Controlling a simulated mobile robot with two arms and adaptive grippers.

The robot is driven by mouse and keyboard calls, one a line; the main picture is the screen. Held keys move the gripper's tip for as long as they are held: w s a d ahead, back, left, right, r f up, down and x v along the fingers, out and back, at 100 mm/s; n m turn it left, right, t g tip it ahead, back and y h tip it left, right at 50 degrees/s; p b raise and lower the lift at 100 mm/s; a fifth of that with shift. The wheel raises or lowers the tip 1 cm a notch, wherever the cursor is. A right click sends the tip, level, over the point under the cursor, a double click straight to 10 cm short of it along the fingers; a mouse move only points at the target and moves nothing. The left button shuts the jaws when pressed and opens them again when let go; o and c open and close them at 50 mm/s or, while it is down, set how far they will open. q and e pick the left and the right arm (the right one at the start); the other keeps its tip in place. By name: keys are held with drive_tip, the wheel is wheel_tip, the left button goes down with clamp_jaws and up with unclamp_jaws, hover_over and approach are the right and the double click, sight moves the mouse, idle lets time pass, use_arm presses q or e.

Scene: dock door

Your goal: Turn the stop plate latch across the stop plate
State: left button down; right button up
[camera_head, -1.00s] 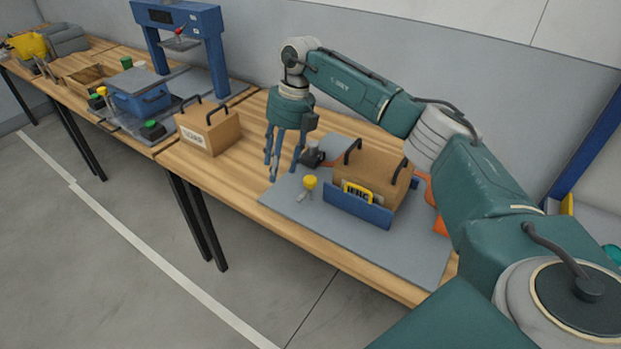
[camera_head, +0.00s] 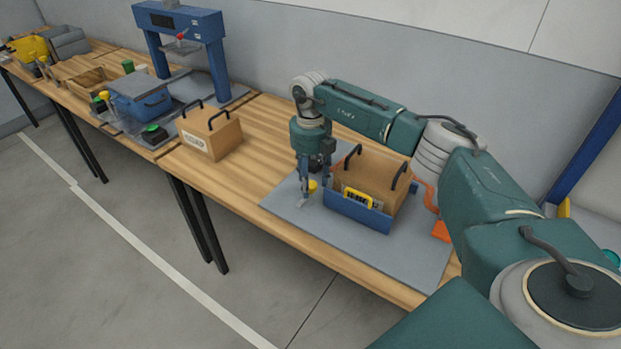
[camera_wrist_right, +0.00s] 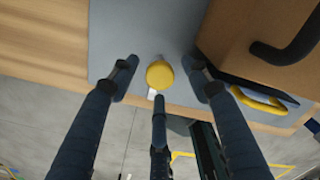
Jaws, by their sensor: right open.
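The latch has a round yellow knob (camera_head: 312,187) and a short pale metal lever, on the grey base plate just left of the blue stop plate (camera_head: 358,212). The stop plate stands along the front of a brown box (camera_head: 368,178) with two black handles. My right gripper (camera_head: 313,196) points down over the knob. Its fingers are open and stand around the knob, partly hiding it in the head view. In the right wrist view the yellow knob (camera_wrist_right: 160,75) lies between the spread fingertips; I cannot tell whether any finger touches it. My left gripper is not in view.
The grey base plate (camera_head: 400,249) is bare in front of the stop plate. An orange part (camera_head: 440,230) lies right of the box. Another handled box (camera_head: 210,135) stands on the wooden table at left. A blue press frame (camera_head: 215,60) stands farther back.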

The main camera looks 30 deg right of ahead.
drive_tip(key=shift+f, duration=0.1)
drive_tip(key=c, duration=1.1)
drive_tip(key=shift+n, duration=0.5)
drive_tip(key=shift+c, duration=0.2)
drive_tip(key=n+b, duration=0.1)
drive_tip(key=n, duration=0.2)
drive_tip(key=n+b, duration=0.1)
drive_tip(key=n, duration=0.7)
drive_tip(key=shift+n+b, duration=0.35)
drive_tip(key=shift+n, duration=1.85)
